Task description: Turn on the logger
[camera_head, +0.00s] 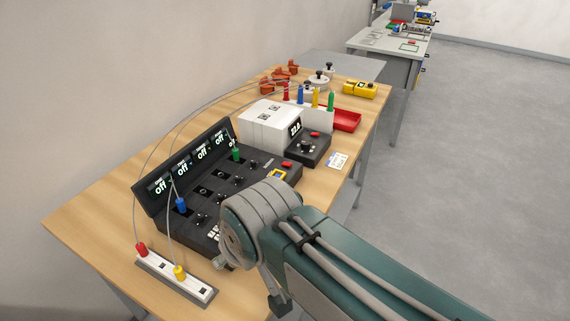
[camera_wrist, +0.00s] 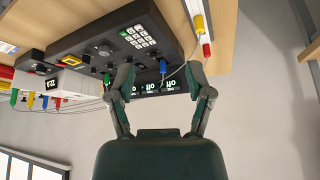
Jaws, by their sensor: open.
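A black console (camera_head: 240,178) with a raised back panel of several screens reading "off" stands on the wooden table; no label naming it the logger is readable. A blue plug (camera_head: 181,204) and a green plug (camera_head: 236,154) stand in it. In the wrist view the console (camera_wrist: 95,45) appears upside down, with a white keypad (camera_wrist: 138,37), a knob and dark sockets. My gripper (camera_wrist: 157,76) is open and empty, its two fingers apart in front of the console's screens. In the head view my arm hides the gripper and the console's near right part.
A white strip (camera_head: 197,287) with red and yellow plugs lies at the table's near end, wired by grey cables. Behind the console are a white box (camera_head: 270,120), a black knob unit (camera_head: 308,151), coloured plugs, a red tray (camera_head: 347,120) and a yellow device (camera_head: 360,89).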

